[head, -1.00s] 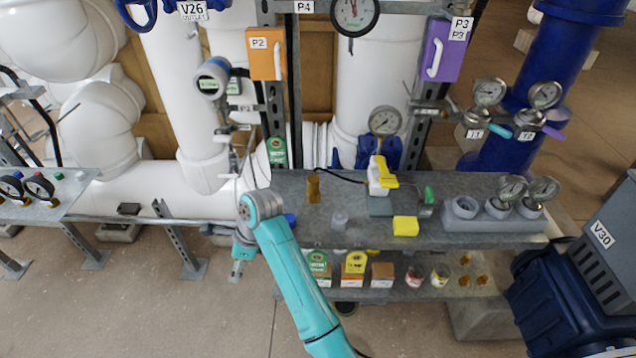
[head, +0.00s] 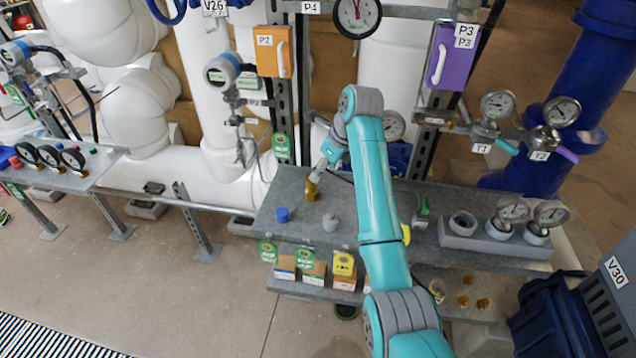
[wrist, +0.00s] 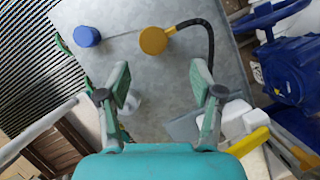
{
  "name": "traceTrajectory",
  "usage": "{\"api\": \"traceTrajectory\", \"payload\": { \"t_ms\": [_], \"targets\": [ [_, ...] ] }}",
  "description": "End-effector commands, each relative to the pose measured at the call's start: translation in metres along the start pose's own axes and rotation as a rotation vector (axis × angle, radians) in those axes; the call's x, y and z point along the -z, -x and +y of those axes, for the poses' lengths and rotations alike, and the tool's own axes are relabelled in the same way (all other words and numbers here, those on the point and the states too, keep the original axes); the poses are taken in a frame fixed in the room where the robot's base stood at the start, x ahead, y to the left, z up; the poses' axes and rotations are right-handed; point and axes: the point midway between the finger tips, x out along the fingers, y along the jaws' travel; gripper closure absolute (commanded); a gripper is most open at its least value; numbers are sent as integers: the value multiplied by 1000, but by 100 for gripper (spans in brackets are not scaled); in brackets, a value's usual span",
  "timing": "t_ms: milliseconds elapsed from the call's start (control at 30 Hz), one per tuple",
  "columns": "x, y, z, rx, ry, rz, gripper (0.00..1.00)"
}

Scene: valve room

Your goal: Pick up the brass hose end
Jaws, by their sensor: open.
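The brass hose end (head: 312,188) stands upright on the grey metal bench top (head: 356,232), near its back left part. In the wrist view the brass hose end (wrist: 153,40) shows from above as a round, gold-coloured top, with a black hose (wrist: 200,27) curving off beside it. My gripper (head: 317,173) is right at the top of the brass hose end in the head view. In the wrist view my gripper (wrist: 160,84) has its two fingers spread with nothing between the tips; the brass top lies beyond them. I cannot tell whether they touch.
A blue cap (head: 283,215) and a small grey piece (head: 331,223) stand in front of the hose end. A yellow-handled white tool (wrist: 249,142) lies to the right in the wrist view. Gauges (head: 514,210) sit in a grey block at the bench's right.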

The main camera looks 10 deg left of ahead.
Motion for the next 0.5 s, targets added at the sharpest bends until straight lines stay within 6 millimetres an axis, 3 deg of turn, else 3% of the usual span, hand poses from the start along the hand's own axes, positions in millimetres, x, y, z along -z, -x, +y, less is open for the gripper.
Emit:
{"api": "traceTrajectory", "payload": {
  "t_ms": [267, 500],
  "targets": [
    [-2, -20, 1, 1, 1, 0, 34],
    [-7, -52, 6, -1, 1, 1, 34]
  ]
}}
